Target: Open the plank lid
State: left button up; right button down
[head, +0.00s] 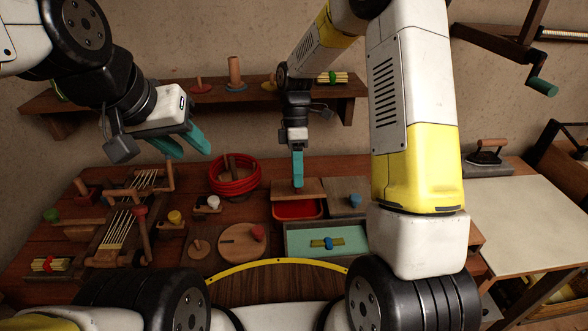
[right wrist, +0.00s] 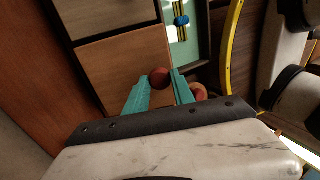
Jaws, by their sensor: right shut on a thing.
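The brown plank lid (head: 311,186) covers the back part of a compartment whose red inside (head: 297,210) shows in front of it. In the right wrist view the lid is a flat brown board (right wrist: 118,65) with a round red knob (right wrist: 158,76). My right gripper (head: 298,184) points down at the lid, and its teal fingers (right wrist: 162,84) are shut on the knob. The fingers hide the knob in the head view. My left gripper (head: 190,152) is open and empty, raised above the left part of the bench.
Right of the lid is a second lid with a blue knob (head: 354,200). A pale green tray (head: 300,244) with a tied bundle lies in front. A red coil (head: 234,188) and a round wooden lid (head: 238,245) stand to the left. A shelf (head: 255,92) runs behind.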

jog(key=shift+w+r+g, duration=0.4)
jog(key=shift+w+g, duration=0.2)
jog(key=shift+w, duration=0.1)
jog(key=shift+w+r, duration=0.5)
jog(key=shift+w, duration=0.2)
